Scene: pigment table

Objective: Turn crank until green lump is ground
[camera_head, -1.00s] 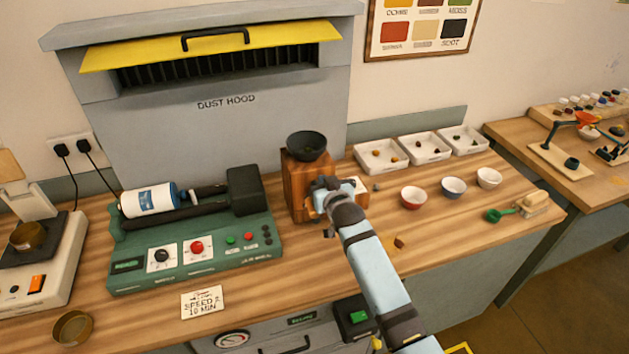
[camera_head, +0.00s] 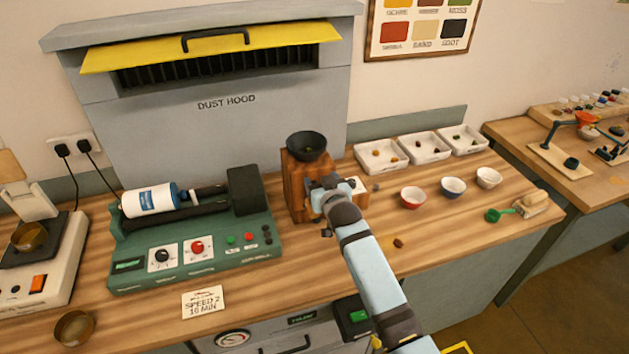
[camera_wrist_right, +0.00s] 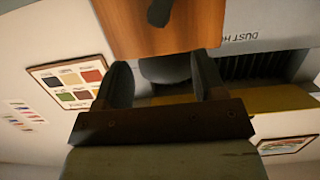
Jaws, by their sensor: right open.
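The grinder is an upright wooden box (camera_head: 299,190) with a black bowl (camera_head: 306,140) on top, in front of the dust hood. A small greenish patch, likely the green lump (camera_head: 309,149), shows inside the bowl. My right gripper (camera_head: 322,187) is at the grinder's right front side and hides part of it. In the upside-down right wrist view, the open fingers (camera_wrist_right: 162,75) frame the dark bowl beyond. The box's wooden face (camera_wrist_right: 190,25) carries a dark part, possibly the crank (camera_wrist_right: 160,12); I cannot tell whether the fingers touch anything. My left gripper is out of view.
A green roller machine (camera_head: 195,240) with a white jar stands left of the grinder. A brown lump (camera_head: 398,243) lies near the front. A card (camera_head: 203,301) lies front left.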

